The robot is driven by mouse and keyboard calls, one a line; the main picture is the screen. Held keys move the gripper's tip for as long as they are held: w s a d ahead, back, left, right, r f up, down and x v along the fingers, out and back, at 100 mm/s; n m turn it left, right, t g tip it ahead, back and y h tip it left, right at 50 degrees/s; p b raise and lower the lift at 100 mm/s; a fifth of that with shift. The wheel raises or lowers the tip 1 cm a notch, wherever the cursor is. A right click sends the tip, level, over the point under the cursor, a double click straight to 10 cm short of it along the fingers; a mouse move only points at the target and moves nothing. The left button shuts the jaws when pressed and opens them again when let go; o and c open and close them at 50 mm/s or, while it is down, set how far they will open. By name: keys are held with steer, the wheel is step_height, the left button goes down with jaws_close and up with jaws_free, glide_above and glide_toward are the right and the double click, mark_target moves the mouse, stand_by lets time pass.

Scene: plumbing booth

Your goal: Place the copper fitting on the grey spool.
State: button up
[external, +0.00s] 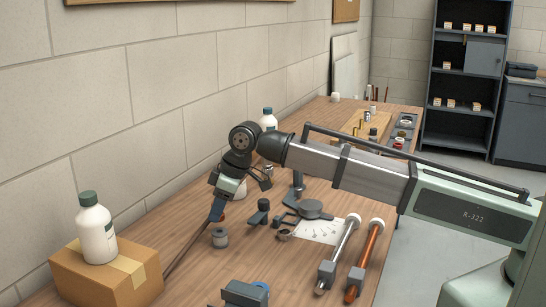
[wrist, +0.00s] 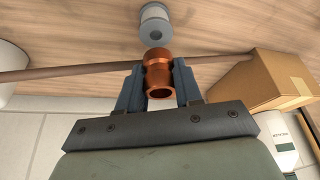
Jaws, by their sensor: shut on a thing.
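The copper fitting (wrist: 158,75) is a short, shiny orange-brown tube with a collar and an open end. In the wrist view it sits between the two blue-grey fingers of my gripper (wrist: 159,88), which is shut on it. The grey spool (wrist: 155,22) stands on the wooden table just beyond the fitting, with its round top and centre hole showing. The two look apart in the wrist view. In the external view the spool (external: 220,238) stands just below my gripper (external: 217,212), where the fitting is hard to make out.
A long brown rod (wrist: 70,73) runs behind the fitting. A cardboard box (external: 105,275) with a white bottle (external: 96,232) stands at the left by the wall. A dark knobbed part (external: 260,211) and two clamped pipes (external: 365,258) lie to the right.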

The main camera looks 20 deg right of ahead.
steer(key=shift+f, duration=1.65)
steer(key=shift+f, duration=0.1)
steer(key=o, duration=1)
steer(key=v, duration=1.2)
